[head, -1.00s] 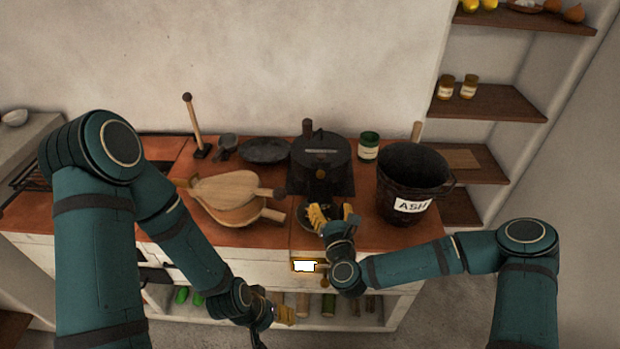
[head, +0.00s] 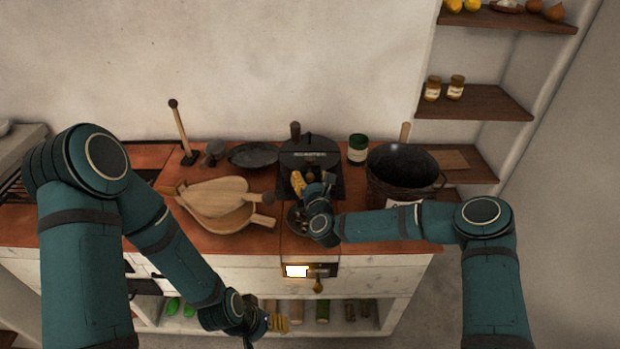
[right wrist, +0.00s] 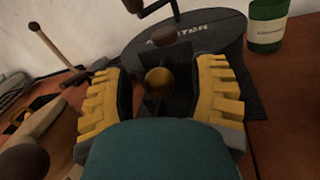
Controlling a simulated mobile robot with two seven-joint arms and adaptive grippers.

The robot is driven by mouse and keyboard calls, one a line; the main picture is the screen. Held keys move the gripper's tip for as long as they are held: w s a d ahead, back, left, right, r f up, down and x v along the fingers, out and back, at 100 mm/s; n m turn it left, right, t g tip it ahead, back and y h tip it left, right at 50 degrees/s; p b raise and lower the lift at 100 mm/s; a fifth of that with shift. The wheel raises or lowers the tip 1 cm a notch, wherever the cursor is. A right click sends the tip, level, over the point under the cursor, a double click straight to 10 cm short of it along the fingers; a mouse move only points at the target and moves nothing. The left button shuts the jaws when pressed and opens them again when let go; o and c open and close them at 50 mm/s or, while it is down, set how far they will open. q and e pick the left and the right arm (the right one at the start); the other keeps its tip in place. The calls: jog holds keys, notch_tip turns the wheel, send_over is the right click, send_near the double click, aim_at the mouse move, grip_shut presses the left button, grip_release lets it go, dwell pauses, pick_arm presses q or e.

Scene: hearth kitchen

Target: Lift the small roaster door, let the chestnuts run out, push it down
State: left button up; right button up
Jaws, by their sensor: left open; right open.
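The black roaster (head: 310,152) stands at the back of the red counter, its lettered top also showing in the right wrist view (right wrist: 205,42). My right gripper (head: 312,184) is open in front of the roaster's face. In the right wrist view, its yellow fingers (right wrist: 165,95) stand on either side of a round brass knob (right wrist: 159,81) on the dark front, with gaps on both sides. A dark dish (head: 293,218) below is partly hidden by my right gripper. I cannot make out chestnuts. My left gripper (head: 277,322) is open and empty, low in front of the counter.
An ash bucket (head: 380,178) stands close to the right, behind my right forearm. A green jar (head: 357,150) is at the back. Wooden bellows (head: 220,200) lie to the left. A dark pan (head: 253,154) and an upright wooden handle (head: 181,130) stand further back left.

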jog(key=shift+w, duration=0.1)
grip_shut()
jog(key=shift+f, duration=0.1)
jog(key=shift+f+b, duration=0.35)
jog(key=shift+f, duration=1.8)
grip_release()
